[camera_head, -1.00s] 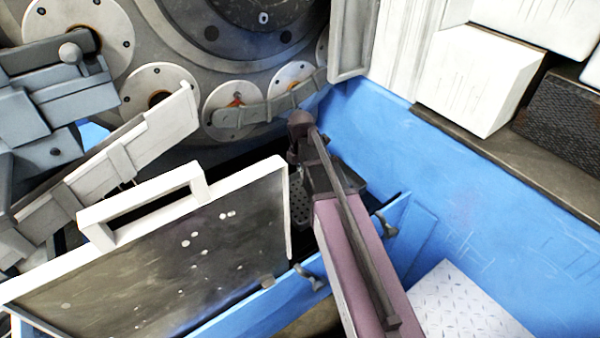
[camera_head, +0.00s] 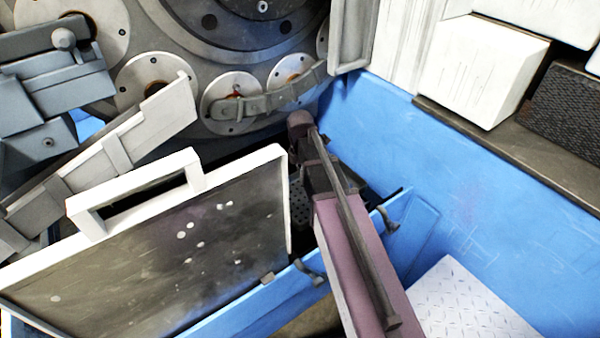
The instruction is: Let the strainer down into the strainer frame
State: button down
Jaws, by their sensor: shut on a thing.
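My gripper (camera_head: 318,180) is a dark shape at the far end of my purple-grey arm, over the blue trough. Its fingertips are mostly hidden by the arm and wrist. A dark perforated plate, which looks like the strainer (camera_head: 299,205), shows just left of it, partly hidden by the white-edged panel. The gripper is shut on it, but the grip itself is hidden. The strainer frame cannot be told apart in the dark gap below. Whether the strainer touches it cannot be seen.
A large white-edged panel (camera_head: 190,255) with a handle stands close on the left. A blue wall (camera_head: 470,170) runs along the right. Dark hooks (camera_head: 390,218) sit on the trough's near edge. Grey round machine flanges (camera_head: 232,100) and a strap lie behind. A tread plate (camera_head: 465,300) is at lower right.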

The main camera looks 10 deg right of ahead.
aim_at(302, 183)
jog(key=shift+f+b, duration=2.3)
jog(key=shift+f, duration=0.05)
jog(key=shift+s+f+b, duration=0.15)
jog(key=shift+s+b, duration=0.1)
jog(key=shift+b, duration=0.1)
dwell(0.4)
jog(key=c, duration=0.8)
grip_release()
jog(key=shift+o, duration=0.4)
jog(key=shift+w+f, duration=0.15)
jog(key=shift+f, duration=0.1)
jog(key=shift+r, duration=0.1)
jog(key=shift+w+r, duration=0.1)
jog(key=shift+w, duration=0.1)
